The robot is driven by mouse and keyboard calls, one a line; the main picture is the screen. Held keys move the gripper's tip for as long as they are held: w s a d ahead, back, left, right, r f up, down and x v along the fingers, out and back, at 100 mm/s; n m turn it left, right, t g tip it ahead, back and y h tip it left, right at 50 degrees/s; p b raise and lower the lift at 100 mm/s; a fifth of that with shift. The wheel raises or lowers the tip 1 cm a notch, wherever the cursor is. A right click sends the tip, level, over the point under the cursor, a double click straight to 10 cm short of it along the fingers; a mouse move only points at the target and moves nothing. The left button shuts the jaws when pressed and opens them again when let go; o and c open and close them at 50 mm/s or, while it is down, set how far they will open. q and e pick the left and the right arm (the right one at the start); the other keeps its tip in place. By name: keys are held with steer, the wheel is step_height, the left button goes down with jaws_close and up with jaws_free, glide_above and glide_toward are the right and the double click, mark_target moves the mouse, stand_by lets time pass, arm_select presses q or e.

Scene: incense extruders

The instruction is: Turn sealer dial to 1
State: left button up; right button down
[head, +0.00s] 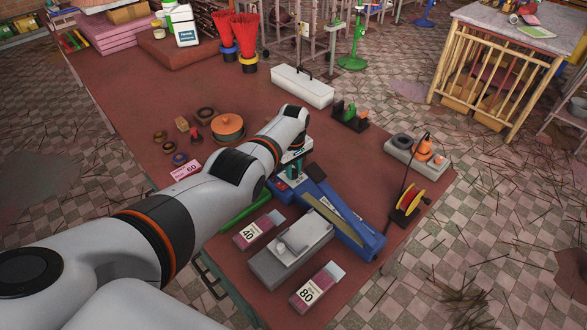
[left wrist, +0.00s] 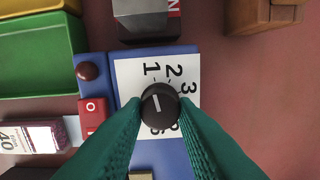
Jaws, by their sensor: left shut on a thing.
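The blue impulse sealer (head: 357,236) lies on the red-brown table, with its long arm pointing toward the table's near right edge. My left gripper (head: 293,168) reaches down over the sealer's far left end, and the dial there is hidden in the head view. In the left wrist view, the black round dial (left wrist: 160,98) sits on a white number plate (left wrist: 130,72). The 1, 2 and 3 show; lower numbers are partly covered. A short pale mark shows on the dial, not clearly lined up with a number. My green left fingers (left wrist: 160,112) are shut on the dial from both sides. My right gripper is not in view.
A red switch (left wrist: 93,112) and a dark red knob (left wrist: 88,71) are beside the number plate. A grey block device (head: 290,250) and boxes marked 40 (head: 259,230) and 80 (head: 317,287) lie close to the sealer. A white toolbox (head: 302,86) stands behind.

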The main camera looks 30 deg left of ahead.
mark_target(294, 171)
arm_select(q)
steer(key=shift+w+r, duration=0.1)
steer(key=o, duration=1)
steer(key=shift+r, duration=0.25)
step_height(294, 171, up, 4)
steer(key=shift+r+p, duration=0.1)
steer(key=shift+p, duration=1)
step_height(294, 171, up, 7)
steer(key=shift+r+b, duration=0.1)
steer(key=shift+b, duration=0.3)
